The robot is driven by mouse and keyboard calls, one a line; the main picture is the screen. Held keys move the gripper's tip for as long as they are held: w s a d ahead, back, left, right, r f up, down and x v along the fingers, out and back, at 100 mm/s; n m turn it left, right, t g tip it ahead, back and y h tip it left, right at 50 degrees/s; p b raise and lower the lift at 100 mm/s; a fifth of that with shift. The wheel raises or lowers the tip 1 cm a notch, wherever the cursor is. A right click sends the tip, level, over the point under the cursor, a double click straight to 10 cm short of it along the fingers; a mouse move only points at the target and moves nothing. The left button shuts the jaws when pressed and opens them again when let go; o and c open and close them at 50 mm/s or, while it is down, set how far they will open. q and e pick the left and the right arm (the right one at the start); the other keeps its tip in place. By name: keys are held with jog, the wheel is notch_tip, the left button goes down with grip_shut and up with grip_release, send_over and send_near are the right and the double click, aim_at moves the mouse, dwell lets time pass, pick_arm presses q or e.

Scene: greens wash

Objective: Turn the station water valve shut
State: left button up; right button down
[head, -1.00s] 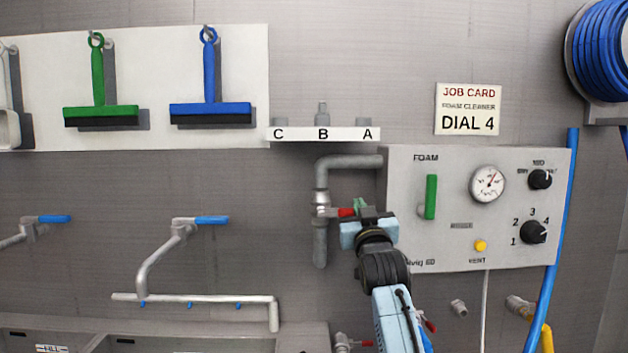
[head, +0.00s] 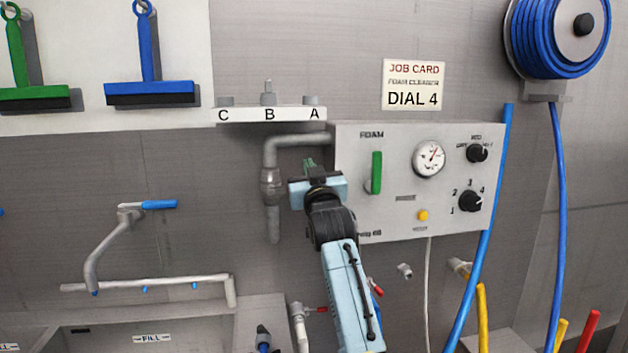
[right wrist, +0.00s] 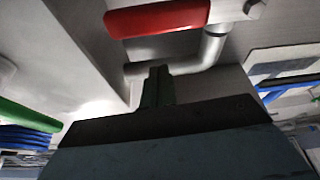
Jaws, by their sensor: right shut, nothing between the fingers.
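The station water valve (head: 270,184) sits on a grey pipe just left of the control panel. Its red handle is hidden behind my right gripper in the head view. In the right wrist view a red handle (right wrist: 157,18) crosses the top, just beyond the fingers and apart from them in the picture. My right gripper (head: 309,164) is just right of the valve body, its green fingertips shut and empty. The fingers also show in the right wrist view (right wrist: 157,86). I cannot tell whether they touch the handle. My left gripper is not in view.
The panel (head: 345,225) has a green FOAM handle (head: 376,172), a gauge (head: 429,158) and dials close to my right gripper. A shelf (head: 270,115) marked C, B, A is above the valve. A lower red-handled tap (head: 300,316) and a sink lie below.

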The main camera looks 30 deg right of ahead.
jog(key=b+v, duration=0.1)
jog(key=v, duration=0.9)
jog(key=shift+a, duration=0.15)
